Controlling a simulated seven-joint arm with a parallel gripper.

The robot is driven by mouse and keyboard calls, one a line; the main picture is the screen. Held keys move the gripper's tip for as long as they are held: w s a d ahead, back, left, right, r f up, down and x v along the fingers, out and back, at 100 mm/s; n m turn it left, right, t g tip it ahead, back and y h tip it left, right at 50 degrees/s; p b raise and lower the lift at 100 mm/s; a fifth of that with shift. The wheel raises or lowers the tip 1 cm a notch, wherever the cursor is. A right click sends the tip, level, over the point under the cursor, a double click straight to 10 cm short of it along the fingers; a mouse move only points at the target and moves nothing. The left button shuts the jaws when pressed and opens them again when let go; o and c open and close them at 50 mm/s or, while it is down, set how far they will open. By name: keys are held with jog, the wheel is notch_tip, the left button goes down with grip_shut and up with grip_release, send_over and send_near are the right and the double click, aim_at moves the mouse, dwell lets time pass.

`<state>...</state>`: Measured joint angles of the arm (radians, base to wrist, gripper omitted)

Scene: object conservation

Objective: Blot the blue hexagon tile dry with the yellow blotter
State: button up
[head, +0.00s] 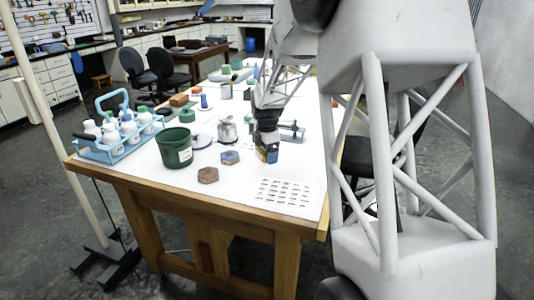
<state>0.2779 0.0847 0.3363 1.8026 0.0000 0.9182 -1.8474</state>
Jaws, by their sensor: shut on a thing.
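The blue hexagon tile (230,157) lies flat on the white tabletop, its top bluish and its side brownish. My gripper (267,146) is just right of the tile, pointing down. It is shut on a small block with a yellow face (272,156), which looks like the yellow blotter. The gripper hides part of the block. Whether the block touches the table is too small to tell. The block and the tile are apart.
A brown hexagon tile (208,175) lies nearer the front edge. A green bucket (175,149) stands left, beside a blue bottle carrier (120,136). A printed sheet (284,192) lies at front right. A metal pot (227,131) and other items stand behind.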

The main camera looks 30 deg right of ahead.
send_near(230, 155)
jog(key=shift+w, duration=0.15)
jog(key=shift+f, duration=0.1)
dwell(0.5)
jog(key=shift+f, duration=2.9)
jog(key=shift+f, duration=0.65)
dwell(0.9)
jog(key=shift+r, duration=0.15)
jog(key=shift+r, duration=3.45)
